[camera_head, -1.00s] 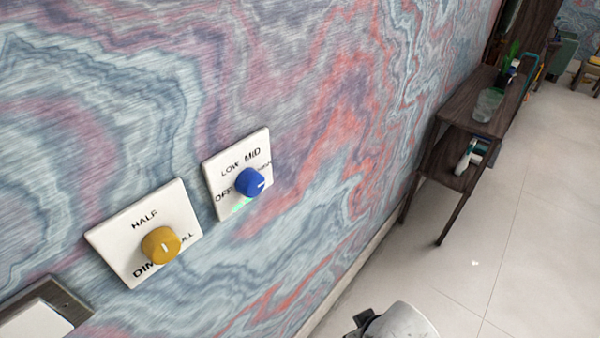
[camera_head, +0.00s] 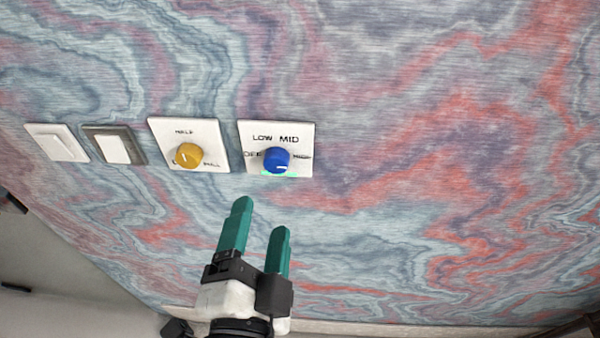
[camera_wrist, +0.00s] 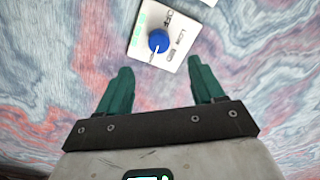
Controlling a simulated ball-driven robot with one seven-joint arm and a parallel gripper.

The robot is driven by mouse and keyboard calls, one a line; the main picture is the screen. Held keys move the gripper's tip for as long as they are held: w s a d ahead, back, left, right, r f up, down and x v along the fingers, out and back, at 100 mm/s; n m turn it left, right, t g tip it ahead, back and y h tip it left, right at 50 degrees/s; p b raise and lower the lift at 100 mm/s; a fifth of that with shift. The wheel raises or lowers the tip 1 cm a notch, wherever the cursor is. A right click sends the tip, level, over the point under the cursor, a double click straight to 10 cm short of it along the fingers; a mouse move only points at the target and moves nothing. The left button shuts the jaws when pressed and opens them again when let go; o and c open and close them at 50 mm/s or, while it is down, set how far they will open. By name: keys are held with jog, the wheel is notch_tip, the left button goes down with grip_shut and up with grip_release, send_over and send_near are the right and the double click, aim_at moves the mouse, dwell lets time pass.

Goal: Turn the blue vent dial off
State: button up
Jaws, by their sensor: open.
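The blue vent dial (camera_head: 277,158) is a round knob on a white wall plate (camera_head: 302,132) marked OFF, LOW, MID and HIGH. Its white mark points right, towards the HIGH side. The dial also shows at the top middle of the wrist view (camera_wrist: 158,39), where its mark points down, past MID. My gripper (camera_head: 262,218) has two teal fingers, open and empty. It is below the dial in the head view and apart from it. In the wrist view, the dial appears beyond the gap between the fingertips (camera_wrist: 160,68).
A yellow dial (camera_head: 188,155) on its own white plate sits just left of the blue one. Further left are a dark-framed switch (camera_head: 115,149) and a white switch (camera_head: 57,142). The patterned wall right of the blue dial is clear. A green light glows under the blue dial.

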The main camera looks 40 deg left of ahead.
aim_at(275, 167)
jog(key=p+x, duration=0.2)
jog(key=x, duration=0.8)
jog(key=shift+d+p, duration=0.15)
jog(key=shift+p, duration=0.25)
jog(key=shift+c, duration=0.2)
jog(key=shift+f, duration=0.1)
jog(key=c, duration=1)
